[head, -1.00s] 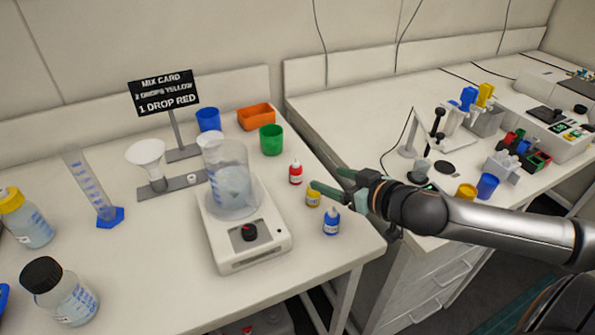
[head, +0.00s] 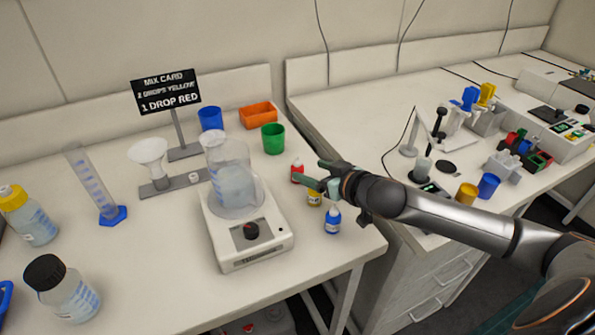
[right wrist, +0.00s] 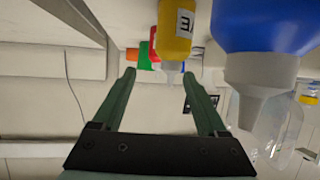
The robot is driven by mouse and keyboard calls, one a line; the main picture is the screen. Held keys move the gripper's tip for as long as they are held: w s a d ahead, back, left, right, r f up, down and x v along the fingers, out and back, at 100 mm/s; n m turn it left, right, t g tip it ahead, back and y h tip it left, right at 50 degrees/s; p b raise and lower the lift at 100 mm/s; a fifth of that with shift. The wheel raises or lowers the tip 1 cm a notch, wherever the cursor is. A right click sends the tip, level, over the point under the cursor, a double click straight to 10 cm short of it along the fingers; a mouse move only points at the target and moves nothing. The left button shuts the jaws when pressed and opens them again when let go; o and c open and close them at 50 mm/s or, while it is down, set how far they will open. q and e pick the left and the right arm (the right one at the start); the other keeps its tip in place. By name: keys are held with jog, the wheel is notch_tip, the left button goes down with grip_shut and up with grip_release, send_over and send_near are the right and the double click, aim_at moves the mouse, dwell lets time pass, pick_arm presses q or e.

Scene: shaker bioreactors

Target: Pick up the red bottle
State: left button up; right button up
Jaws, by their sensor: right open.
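The small red bottle (head: 297,172) stands upright on the left bench, to the right of the stirrer. My right gripper (head: 309,174) is open and empty, reaching in from the right with its fingertips close beside the red bottle. I cannot tell whether they touch it. In the right wrist view, which is upside down, the red bottle (right wrist: 153,37) shows beyond and between the open fingers (right wrist: 163,80), partly covered by the yellow bottle. The yellow bottle (head: 315,199) stands just in front of the gripper, and the blue bottle (head: 333,221) stands nearer the bench edge. My left gripper is not in view.
A stirrer (head: 254,242) carries a large beaker (head: 233,185) left of the bottles. A green cup (head: 273,140), an orange tray (head: 258,116) and a blue cup (head: 210,118) stand behind. A gap separates the left bench from the right one.

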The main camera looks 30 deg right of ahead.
aim_at(300, 165)
jog(key=shift+x, duration=2.35)
jog(key=shift+d+r, duration=0.1)
grip_shut()
